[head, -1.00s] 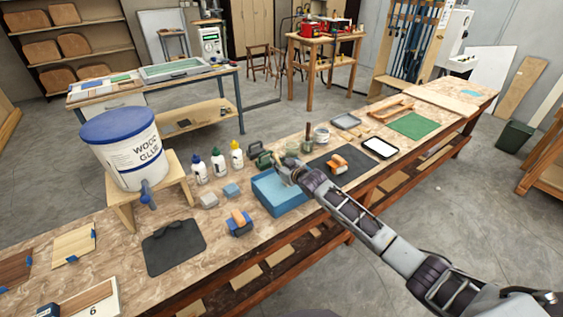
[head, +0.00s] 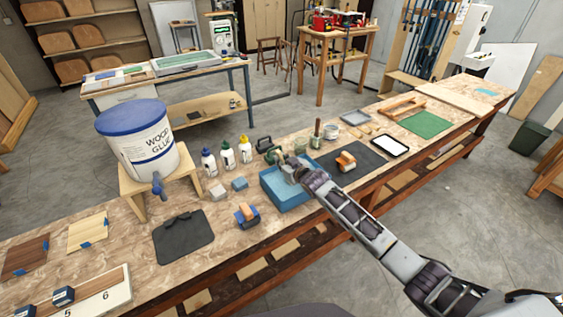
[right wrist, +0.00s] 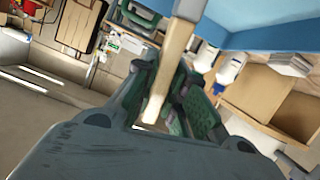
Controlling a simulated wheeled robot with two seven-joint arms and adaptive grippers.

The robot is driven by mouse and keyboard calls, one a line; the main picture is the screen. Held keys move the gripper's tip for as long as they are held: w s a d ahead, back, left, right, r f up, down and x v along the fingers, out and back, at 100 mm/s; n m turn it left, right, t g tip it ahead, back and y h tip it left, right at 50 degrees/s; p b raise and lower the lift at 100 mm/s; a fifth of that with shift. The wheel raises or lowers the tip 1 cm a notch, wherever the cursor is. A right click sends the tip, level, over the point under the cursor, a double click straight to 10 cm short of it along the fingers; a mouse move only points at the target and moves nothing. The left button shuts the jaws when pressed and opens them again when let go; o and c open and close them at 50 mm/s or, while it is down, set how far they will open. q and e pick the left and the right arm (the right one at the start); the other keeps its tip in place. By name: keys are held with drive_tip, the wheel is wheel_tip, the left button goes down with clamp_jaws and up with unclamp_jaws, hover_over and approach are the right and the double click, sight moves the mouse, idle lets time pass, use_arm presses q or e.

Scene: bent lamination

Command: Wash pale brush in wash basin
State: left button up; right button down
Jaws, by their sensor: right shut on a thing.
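The blue wash basin (head: 289,196) stands on the long bench; its blue side also shows in the right wrist view (right wrist: 265,35). My right gripper (head: 291,166) is over the basin, with its arm reaching in from the lower right. In the right wrist view my right gripper (right wrist: 165,98) is shut around a pale wooden handle (right wrist: 178,50), which I take for the pale brush. The handle runs up towards the basin; its bristle end is hidden. My left gripper is in no view.
Glue bottles (head: 227,154) and grey-blue blocks (head: 240,184) stand left of the basin. An orange-and-blue tool (head: 246,215) lies in front of them. A big wood glue tub (head: 140,150) sits on a stand. A dark mat (head: 366,170) lies right of the basin.

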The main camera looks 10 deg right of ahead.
drive_tip(key=shift+w+d, duration=0.25)
drive_tip(key=shift+d, duration=0.4)
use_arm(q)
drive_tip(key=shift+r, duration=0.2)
use_arm(e)
drive_tip(key=d, duration=0.1)
drive_tip(key=w+d, duration=0.1)
drive_tip(key=d, duration=0.2)
drive_tip(key=shift+w+d, duration=0.1)
drive_tip(key=shift+w, duration=0.15)
